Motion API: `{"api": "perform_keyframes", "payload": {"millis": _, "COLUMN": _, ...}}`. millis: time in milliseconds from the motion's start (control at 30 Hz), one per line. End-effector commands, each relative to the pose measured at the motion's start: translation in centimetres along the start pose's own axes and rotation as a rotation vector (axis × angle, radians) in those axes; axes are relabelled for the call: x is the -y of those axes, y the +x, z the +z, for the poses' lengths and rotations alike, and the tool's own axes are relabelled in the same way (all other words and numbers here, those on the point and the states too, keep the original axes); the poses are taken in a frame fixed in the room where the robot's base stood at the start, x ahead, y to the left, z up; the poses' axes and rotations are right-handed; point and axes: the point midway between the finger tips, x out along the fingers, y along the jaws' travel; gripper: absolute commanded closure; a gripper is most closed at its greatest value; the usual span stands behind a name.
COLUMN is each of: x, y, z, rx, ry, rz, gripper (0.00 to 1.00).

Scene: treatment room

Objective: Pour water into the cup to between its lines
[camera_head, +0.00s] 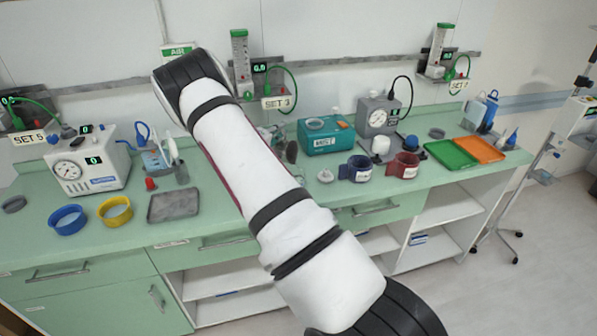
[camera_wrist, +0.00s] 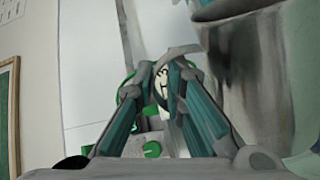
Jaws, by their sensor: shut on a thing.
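In the wrist view my gripper (camera_wrist: 165,82) is shut on a grey piece that looks like the handle of a large grey vessel (camera_wrist: 262,75). The vessel fills the right side of that view; its contents do not show. In the head view my arm hides the gripper and most of what it holds. A navy cup (camera_head: 357,170) and a dark red cup (camera_head: 403,166) stand side by side on the counter, right of my arm. Each has a pale label and a handle. Level lines and any water in them are too small to tell.
A blue round container (camera_head: 67,221), a yellow one (camera_head: 115,213) and a grey tray (camera_head: 173,206) lie on the left counter (camera_head: 215,232). A teal box (camera_head: 327,137) stands behind the cups. Green (camera_head: 452,154) and orange (camera_head: 479,149) trays lie at right.

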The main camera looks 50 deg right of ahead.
Motion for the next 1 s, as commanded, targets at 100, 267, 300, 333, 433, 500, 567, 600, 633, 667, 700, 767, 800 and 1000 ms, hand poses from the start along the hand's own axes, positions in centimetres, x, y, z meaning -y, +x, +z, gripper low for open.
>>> {"api": "perform_keyframes", "payload": {"millis": 100, "x": 0.5, "y": 0.1, "z": -1.9, "rx": 0.002, "ry": -0.060, "rz": 0.005, "gripper": 1.00}}
{"api": "perform_keyframes", "payload": {"millis": 267, "x": 0.7, "y": 0.0, "z": -4.0, "rx": 0.009, "ry": -0.236, "rz": 0.007, "gripper": 1.00}}
{"api": "perform_keyframes", "payload": {"millis": 300, "x": 0.5, "y": 0.0, "z": -4.2, "rx": 0.011, "ry": -0.262, "rz": 0.008, "gripper": 1.00}}
{"api": "perform_keyframes", "payload": {"millis": 333, "x": 0.4, "y": 0.0, "z": -4.2, "rx": 0.012, "ry": -0.274, "rz": 0.009, "gripper": 1.00}}
{"api": "perform_keyframes", "payload": {"millis": 433, "x": 0.1, "y": 0.0, "z": -4.2, "rx": 0.014, "ry": -0.285, "rz": 0.009, "gripper": 1.00}}
{"api": "perform_keyframes", "payload": {"millis": 500, "x": -0.1, "y": -0.1, "z": -4.5, "rx": 0.014, "ry": -0.305, "rz": 0.010, "gripper": 1.00}}
{"api": "perform_keyframes", "payload": {"millis": 567, "x": -0.2, "y": -0.1, "z": -4.8, "rx": 0.016, "ry": -0.330, "rz": 0.010, "gripper": 1.00}}
{"api": "perform_keyframes", "payload": {"millis": 600, "x": -0.4, "y": -0.1, "z": -5.0, "rx": 0.017, "ry": -0.348, "rz": 0.010, "gripper": 1.00}}
{"api": "perform_keyframes", "payload": {"millis": 633, "x": -0.5, "y": -0.1, "z": -5.2, "rx": 0.017, "ry": -0.361, "rz": 0.010, "gripper": 1.00}}
{"api": "perform_keyframes", "payload": {"millis": 667, "x": -0.6, "y": -0.1, "z": -5.3, "rx": 0.018, "ry": -0.374, "rz": 0.010, "gripper": 1.00}}
{"api": "perform_keyframes", "payload": {"millis": 700, "x": -0.7, "y": -0.1, "z": -5.5, "rx": 0.019, "ry": -0.389, "rz": 0.010, "gripper": 1.00}}
{"api": "perform_keyframes", "payload": {"millis": 767, "x": -0.9, "y": -0.1, "z": -5.6, "rx": 0.020, "ry": -0.407, "rz": 0.010, "gripper": 1.00}}
{"api": "perform_keyframes", "payload": {"millis": 800, "x": -0.9, "y": -0.1, "z": -5.7, "rx": 0.021, "ry": -0.416, "rz": 0.010, "gripper": 1.00}}
{"api": "perform_keyframes", "payload": {"millis": 1000, "x": -1.0, "y": -0.1, "z": -5.8, "rx": 0.022, "ry": -0.426, "rz": 0.010, "gripper": 1.00}}
